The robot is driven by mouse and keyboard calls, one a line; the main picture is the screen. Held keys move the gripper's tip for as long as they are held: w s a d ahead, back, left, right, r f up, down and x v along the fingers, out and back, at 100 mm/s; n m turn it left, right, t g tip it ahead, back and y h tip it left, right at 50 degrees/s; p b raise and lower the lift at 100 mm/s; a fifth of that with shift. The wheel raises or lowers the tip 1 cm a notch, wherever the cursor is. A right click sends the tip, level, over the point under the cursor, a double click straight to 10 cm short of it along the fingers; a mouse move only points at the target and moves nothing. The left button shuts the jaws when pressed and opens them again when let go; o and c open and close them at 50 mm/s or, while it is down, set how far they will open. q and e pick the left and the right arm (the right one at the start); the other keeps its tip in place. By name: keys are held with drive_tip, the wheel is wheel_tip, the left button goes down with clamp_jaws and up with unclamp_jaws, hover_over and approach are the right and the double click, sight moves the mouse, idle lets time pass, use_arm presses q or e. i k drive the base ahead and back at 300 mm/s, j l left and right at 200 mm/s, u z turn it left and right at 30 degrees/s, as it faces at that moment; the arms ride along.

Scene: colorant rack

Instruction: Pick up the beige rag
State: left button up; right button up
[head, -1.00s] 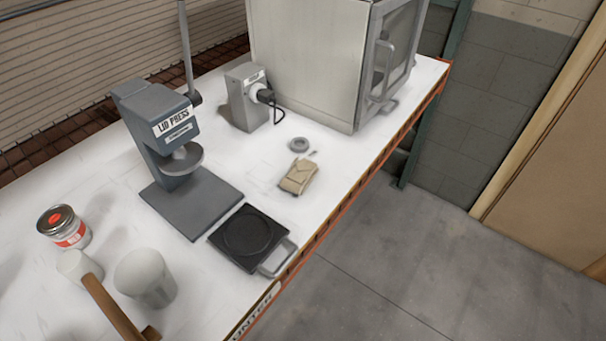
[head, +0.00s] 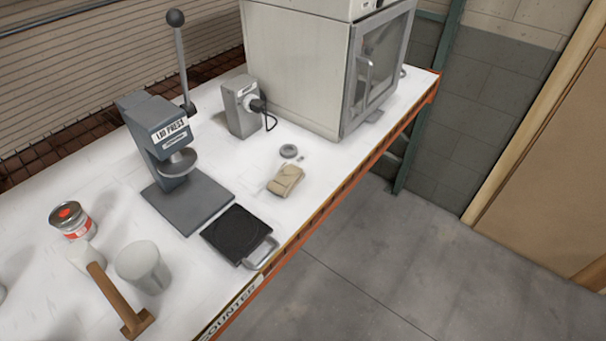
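The beige rag (head: 286,180) lies folded on the white counter (head: 310,165), near its front edge. It sits to the right of the lid press and just in front of a small grey ring. Nothing covers it. Neither of my grippers shows in the head view.
A grey lid press (head: 170,150) and a black plate with a handle (head: 238,234) stand left of the rag. A grey ring (head: 288,151), a grey box with a cable (head: 242,108) and a large cabinet (head: 295,70) are behind.

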sight(286, 181)
drive_tip(key=i+l+u, duration=0.15)
drive_tip(key=l, duration=0.2)
drive_tip(key=i+l+u, duration=0.15)
drive_tip(key=l, duration=0.2)
drive_tip(key=i+l+u, duration=0.15)
drive_tip(key=l, duration=0.2)
drive_tip(key=i+l+u, duration=0.15)
drive_tip(key=l, duration=0.2)
drive_tip(key=k, duration=0.05)
